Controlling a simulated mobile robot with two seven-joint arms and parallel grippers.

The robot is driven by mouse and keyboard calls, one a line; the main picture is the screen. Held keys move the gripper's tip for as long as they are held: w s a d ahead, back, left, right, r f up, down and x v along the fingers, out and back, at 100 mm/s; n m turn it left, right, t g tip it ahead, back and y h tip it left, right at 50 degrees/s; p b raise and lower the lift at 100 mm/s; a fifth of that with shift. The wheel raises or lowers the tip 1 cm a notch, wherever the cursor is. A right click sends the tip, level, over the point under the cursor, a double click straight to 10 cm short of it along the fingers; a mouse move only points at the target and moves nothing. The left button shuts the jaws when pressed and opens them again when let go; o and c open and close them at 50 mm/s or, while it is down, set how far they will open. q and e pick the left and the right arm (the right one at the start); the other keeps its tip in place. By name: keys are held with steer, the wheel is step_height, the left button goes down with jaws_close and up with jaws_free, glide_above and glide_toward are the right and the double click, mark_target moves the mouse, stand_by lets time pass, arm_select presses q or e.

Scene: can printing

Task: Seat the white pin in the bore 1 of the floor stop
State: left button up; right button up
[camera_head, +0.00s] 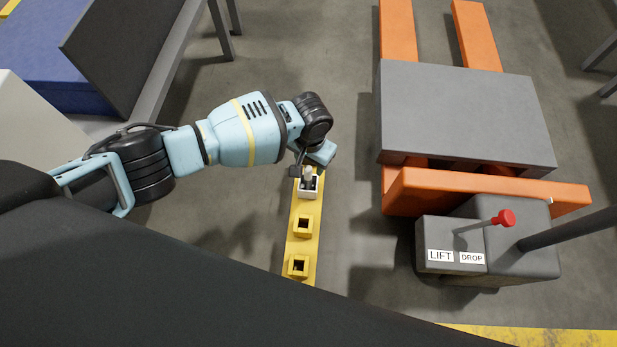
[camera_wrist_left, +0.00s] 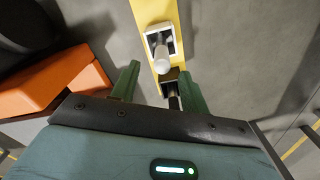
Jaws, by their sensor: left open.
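The floor stop (camera_head: 293,245) is a long yellow bar on the floor with square sockets. A white pin (camera_head: 309,174) stands at its far end, at a white-rimmed socket (camera_head: 307,192). In the left wrist view, the white pin (camera_wrist_left: 162,62) stands at the white-rimmed socket; how deep it sits I cannot tell. A second socket (camera_wrist_left: 167,88) with a dark rod-like shape lies nearer, between the fingers and partly hidden. My left gripper (camera_head: 303,164) is open over the far end. Its green fingers (camera_wrist_left: 158,88) are apart and empty, short of the white pin in the picture.
Two yellow sockets (camera_head: 302,226) on the near part of the bar show dark, empty openings. An orange pallet truck (camera_head: 430,190) with a grey slab (camera_head: 465,112) and a LIFT/DROP control box (camera_head: 450,255) stands right of the bar. Bare floor lies between.

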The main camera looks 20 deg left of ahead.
mark_target(308, 168)
arm_select(q)
steer(key=f, duration=0.1)
steer(key=f+b, duration=0.2)
steer(key=f, duration=0.1)
steer(key=shift+s+a, duration=0.2)
steer(key=shift+s, duration=0.05)
steer(key=shift+f+b, duration=0.35)
steer(key=shift+f, duration=0.2)
steer(key=shift+r, duration=0.1)
jaws_close()
